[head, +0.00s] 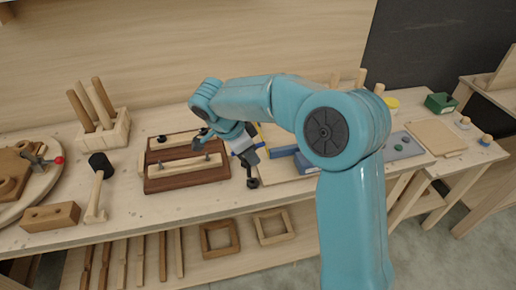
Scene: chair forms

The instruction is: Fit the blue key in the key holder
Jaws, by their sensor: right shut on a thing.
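My right arm comes in from the lower right, arches over the bench and points down. My right gripper (248,160) is small in view, low beside the right end of the brown clamp boards, and shut on a small blue piece, which looks like the blue key (259,146). The arm and jaws hide much of it, so its exact shape and tilt are unclear. A blue block (283,152) lies on a light board just right of the gripper, partly behind my arm. I cannot clearly make out which piece is the key holder. My left gripper is not in view.
Dark brown boards with clamps (186,180) lie left of the gripper. A mallet (98,185), a peg rack (103,130) and a round board (45,190) stand further left. A grey panel (400,150) and green box (440,103) are at right.

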